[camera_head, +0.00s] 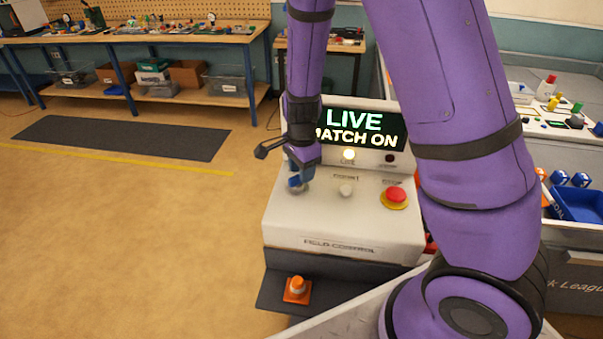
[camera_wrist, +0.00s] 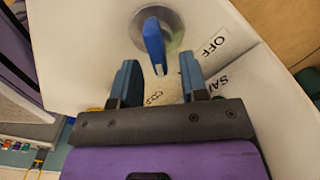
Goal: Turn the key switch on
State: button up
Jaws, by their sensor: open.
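The key switch (camera_wrist: 153,45) shows in the wrist view as a blue key in a round metal base, with an "OFF" label beside it. In the head view the blue key (camera_head: 295,182) is at the left of the white field-control console (camera_head: 335,228), partly hidden by my arm. My gripper (camera_wrist: 160,82) is open, its two blue fingers apart. In the wrist view the key lies just beyond the fingertips, between their lines; I cannot tell whether they touch it.
A red button on a yellow base (camera_head: 395,195) and a small pale knob (camera_head: 346,190) are right of the key. An orange cone (camera_head: 297,288) stands below the console's front. A blue bin (camera_head: 580,205) is at right. The floor left is mostly clear.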

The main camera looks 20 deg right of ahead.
notch_tip(320, 180, up, 9)
jog(key=shift+r, duration=0.15)
dwell(0.6)
jog(key=s+d+r+n+t, duration=0.2)
jog(key=s+r+n, duration=0.6)
jog(key=s+r, duration=0.2)
jog(key=s+d+r+n+t, duration=0.3)
jog(key=s+r+n, duration=0.5)
jog(key=s+r, duration=0.3)
jog(key=shift+s+d+r, duration=0.2)
jog(key=shift+s+d, duration=0.15)
jog(key=shift+s, duration=0.8)
